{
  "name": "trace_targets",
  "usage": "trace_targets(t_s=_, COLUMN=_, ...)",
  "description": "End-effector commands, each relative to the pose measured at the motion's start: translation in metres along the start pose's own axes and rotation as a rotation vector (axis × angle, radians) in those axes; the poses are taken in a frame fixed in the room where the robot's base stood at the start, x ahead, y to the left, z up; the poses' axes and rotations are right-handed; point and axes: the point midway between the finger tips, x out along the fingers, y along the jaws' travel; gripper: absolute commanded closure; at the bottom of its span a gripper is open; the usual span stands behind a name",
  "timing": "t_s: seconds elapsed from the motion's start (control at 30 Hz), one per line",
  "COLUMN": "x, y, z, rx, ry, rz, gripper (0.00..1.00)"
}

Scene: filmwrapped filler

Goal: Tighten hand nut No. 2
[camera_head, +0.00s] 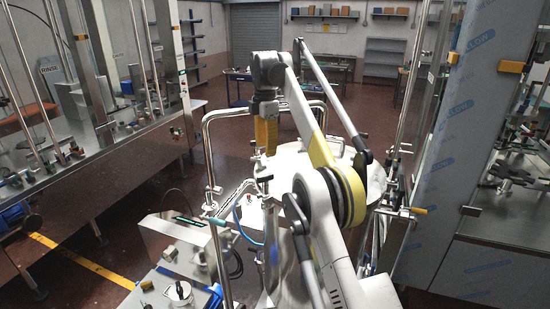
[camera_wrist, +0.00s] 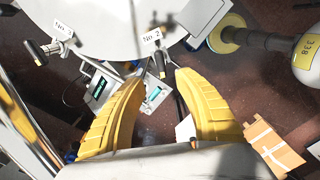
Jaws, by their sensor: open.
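In the wrist view a white label reading "No. 2" (camera_wrist: 152,38) sits at the rim of a pale round lid (camera_wrist: 105,20). A dark-handled hand nut (camera_wrist: 160,64) hangs just below that label. My gripper (camera_wrist: 161,78) has its two yellow fingers spread, with the nut between and slightly beyond the tips. I see no finger touching it. In the head view my gripper (camera_head: 266,137) points down above the left side of the round steel vessel (camera_head: 345,172). Hand nut No. 2 cannot be clearly told apart there.
A second label, "No. 3" (camera_wrist: 62,29), and another dark-handled nut (camera_wrist: 38,50) are on the rim to the left. A bent steel pipe (camera_head: 207,150) stands close left of my gripper. A film-wrapped panel (camera_head: 455,150) stands at right. Red floor is open behind the vessel.

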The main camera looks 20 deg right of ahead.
Motion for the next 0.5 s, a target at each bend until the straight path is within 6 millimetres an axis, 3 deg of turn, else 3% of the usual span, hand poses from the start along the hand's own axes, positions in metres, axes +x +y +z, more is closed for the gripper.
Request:
trace_targets(t_s=0.17, x=0.009, y=0.001, z=-0.001, rx=-0.020, ry=0.004, rz=-0.009, gripper=0.61)
trace_targets(t_s=0.5, x=0.065, y=0.000, z=-0.001, rx=-0.017, ry=0.004, rz=-0.008, gripper=0.61)
